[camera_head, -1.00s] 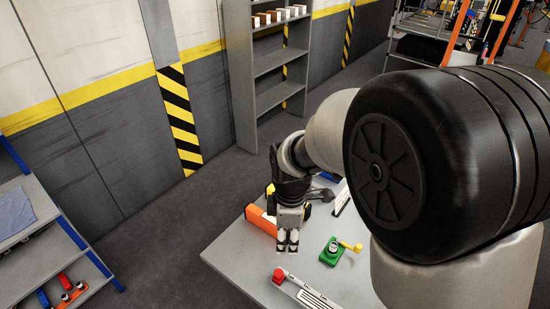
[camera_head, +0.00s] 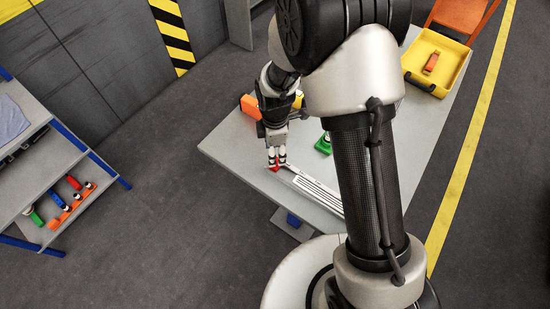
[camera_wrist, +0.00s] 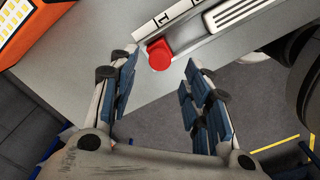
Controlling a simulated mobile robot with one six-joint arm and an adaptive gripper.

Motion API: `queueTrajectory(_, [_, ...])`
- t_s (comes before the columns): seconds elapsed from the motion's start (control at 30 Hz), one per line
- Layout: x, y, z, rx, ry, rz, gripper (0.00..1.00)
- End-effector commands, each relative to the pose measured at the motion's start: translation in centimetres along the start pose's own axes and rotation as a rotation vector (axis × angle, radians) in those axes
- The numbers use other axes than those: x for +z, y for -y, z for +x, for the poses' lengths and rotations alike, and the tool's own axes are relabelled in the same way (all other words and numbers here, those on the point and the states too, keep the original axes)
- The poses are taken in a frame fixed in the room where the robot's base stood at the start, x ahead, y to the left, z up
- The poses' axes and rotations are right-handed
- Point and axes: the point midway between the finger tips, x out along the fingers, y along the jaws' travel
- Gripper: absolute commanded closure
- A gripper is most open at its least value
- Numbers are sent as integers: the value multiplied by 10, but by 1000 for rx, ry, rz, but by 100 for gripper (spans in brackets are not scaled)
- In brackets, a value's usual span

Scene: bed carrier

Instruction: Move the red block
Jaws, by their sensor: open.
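The red block (camera_head: 275,168) is at the near-left end of a long white and grey scale bar (camera_head: 316,190) on the grey table. It also shows as a rounded red piece in the wrist view (camera_wrist: 159,56), between the fingertips in the picture. My gripper (camera_head: 276,161) is open and points down at the block, with its fingers partly covering it in the head view. The blue-padded fingers stand apart on either side in the wrist view. Whether they touch the block, I cannot tell.
An orange item (camera_head: 250,106) lies behind the gripper, and a green item (camera_head: 323,143) is to its right. The grey table (camera_head: 228,145) is bare to the left. A yellow bin (camera_head: 462,58) is at the upper right. A shelf (camera_head: 82,175) stands apart at left.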

Motion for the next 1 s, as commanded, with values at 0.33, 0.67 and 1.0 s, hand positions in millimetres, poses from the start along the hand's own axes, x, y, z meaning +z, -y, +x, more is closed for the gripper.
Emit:
queueTrajectory(0.33, [0,0,38,0,0,0,56])
queueTrajectory(0.67, [0,0,39,1,0,0,58])
queueTrajectory(1.0, [0,0,39,1,0,0,81])
